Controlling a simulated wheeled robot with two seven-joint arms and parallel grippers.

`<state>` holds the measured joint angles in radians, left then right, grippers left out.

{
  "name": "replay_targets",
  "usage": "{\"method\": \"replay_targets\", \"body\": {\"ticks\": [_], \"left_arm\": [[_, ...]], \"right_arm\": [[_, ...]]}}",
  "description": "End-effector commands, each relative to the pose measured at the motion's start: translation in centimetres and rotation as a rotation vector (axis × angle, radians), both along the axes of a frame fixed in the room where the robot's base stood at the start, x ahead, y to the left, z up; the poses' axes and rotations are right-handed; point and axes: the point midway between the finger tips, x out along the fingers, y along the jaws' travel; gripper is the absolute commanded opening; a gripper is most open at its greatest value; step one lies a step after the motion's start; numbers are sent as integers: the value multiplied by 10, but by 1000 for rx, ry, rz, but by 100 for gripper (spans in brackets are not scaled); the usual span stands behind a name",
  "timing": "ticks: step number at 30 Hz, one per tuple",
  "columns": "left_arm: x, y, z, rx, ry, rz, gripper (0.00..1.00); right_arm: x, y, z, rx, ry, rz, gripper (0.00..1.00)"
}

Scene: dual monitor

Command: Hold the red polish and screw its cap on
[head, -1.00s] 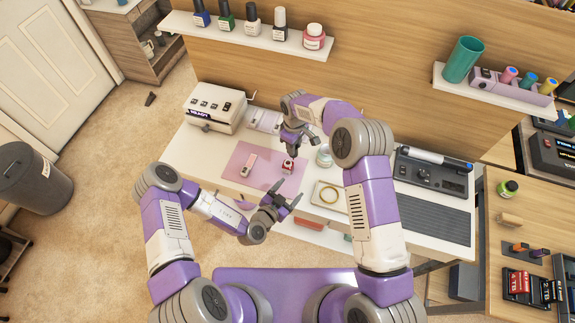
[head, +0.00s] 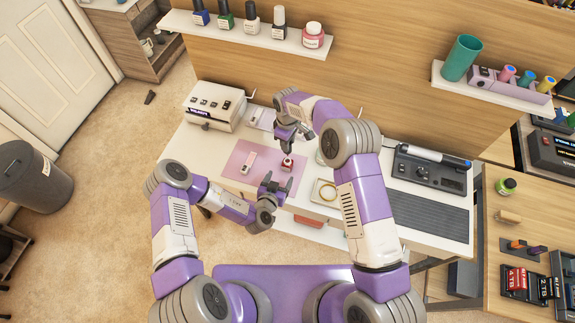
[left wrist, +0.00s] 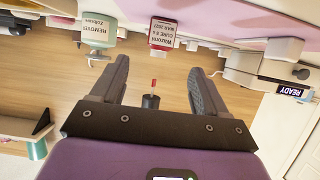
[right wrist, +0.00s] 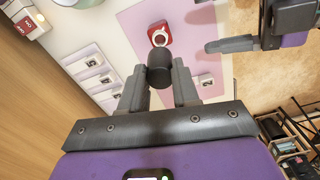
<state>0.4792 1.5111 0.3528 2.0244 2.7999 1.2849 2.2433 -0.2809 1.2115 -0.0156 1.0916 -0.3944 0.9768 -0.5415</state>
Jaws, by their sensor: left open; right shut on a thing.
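The red polish bottle (head: 287,164) stands open on the pink mat (head: 266,182). Its white label faces my left gripper in the left wrist view (left wrist: 163,34). My left gripper (head: 278,180) is open and empty, on the near side of the bottle, its fingers pointing toward it but not around it. My right gripper (head: 293,140) is shut on the black cap (right wrist: 159,72), beyond and above the bottle. The cap also shows in the left wrist view (left wrist: 151,101), with a red-tipped brush sticking out toward the table. Cap and bottle are apart.
A remover jar (left wrist: 99,31) and a tray with a gold ring (head: 326,192) lie right of the bottle. A small pale block (head: 248,162) lies on the mat's left. A white lamp unit (head: 213,105) stands at the back left. Several bottles line the shelf (head: 240,36) above.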

Motion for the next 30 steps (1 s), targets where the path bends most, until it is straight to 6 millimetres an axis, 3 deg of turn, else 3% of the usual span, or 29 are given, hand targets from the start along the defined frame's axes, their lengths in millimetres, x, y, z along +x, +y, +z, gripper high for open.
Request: {"method": "replay_targets", "body": {"ticks": [3,12,18,28,30], "left_arm": [[21,-7,-8,2,-4,0,74],[58,-19,-25,2,-2,0,74],[68,-22,-30,1,0,0,74],[70,-23,-31,0,1,0,74],[70,-23,-30,0,1,0,65]], "right_arm": [[0,0,0,0,0,0,0],[0,0,0,0,0,0,0],[0,0,0,0,0,0,0],[0,0,0,0,0,0,0],[0,0,0,0,0,0,0]]}}
